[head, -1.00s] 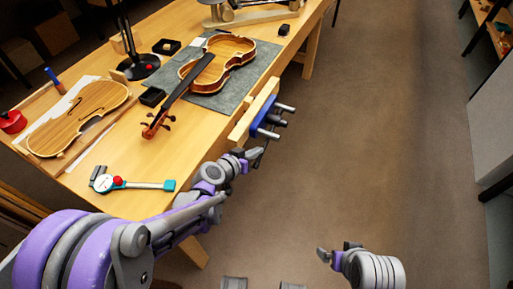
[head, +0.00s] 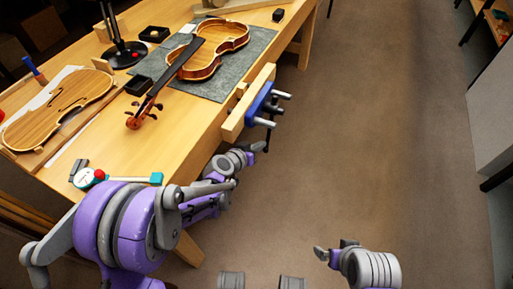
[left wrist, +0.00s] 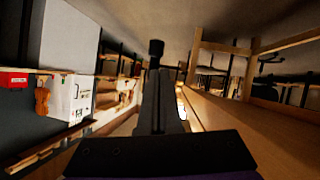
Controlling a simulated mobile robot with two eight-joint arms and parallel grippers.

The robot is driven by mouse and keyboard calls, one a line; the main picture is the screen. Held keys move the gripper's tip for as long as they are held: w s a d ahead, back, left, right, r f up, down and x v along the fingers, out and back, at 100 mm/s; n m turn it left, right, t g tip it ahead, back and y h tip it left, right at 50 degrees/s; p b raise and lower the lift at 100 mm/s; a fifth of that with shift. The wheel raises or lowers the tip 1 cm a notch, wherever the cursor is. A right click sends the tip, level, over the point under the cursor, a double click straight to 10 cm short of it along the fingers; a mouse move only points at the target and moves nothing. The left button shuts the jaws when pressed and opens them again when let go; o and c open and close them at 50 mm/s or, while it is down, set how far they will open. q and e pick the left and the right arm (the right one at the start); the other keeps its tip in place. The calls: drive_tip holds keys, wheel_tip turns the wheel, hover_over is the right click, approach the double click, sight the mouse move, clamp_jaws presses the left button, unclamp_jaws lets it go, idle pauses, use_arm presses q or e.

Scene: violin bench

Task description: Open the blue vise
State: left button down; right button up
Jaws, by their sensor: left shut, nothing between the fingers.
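The blue vise (head: 259,103) is fixed at the bench's right edge in the head view, behind a pale wooden jaw board (head: 236,121). Grey rods (head: 281,95) stick out of it to the right. A thin dark bar, seemingly its handle (head: 268,137), hangs below the rods. I cannot tell how wide the jaws stand. My left gripper (head: 259,147) is shut and empty, close to the bar's lower end; contact is unclear. The left wrist view shows its fingers (left wrist: 160,95) together, with a dark knob (left wrist: 156,47) beyond their tips. My right gripper (head: 333,253) is low, far from the vise.
A violin (head: 213,48) lies on a grey mat (head: 222,88) near the vise. A violin plate (head: 60,108), a dial gauge (head: 90,178) and a black lamp base (head: 125,54) are also on the bench (head: 130,150). The floor right of the bench is clear.

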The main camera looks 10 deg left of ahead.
use_arm(q)
drive_tip(key=shift+x, duration=1.45)
drive_tip(key=shift+w+a, duration=0.15)
drive_tip(key=shift+a, duration=0.05)
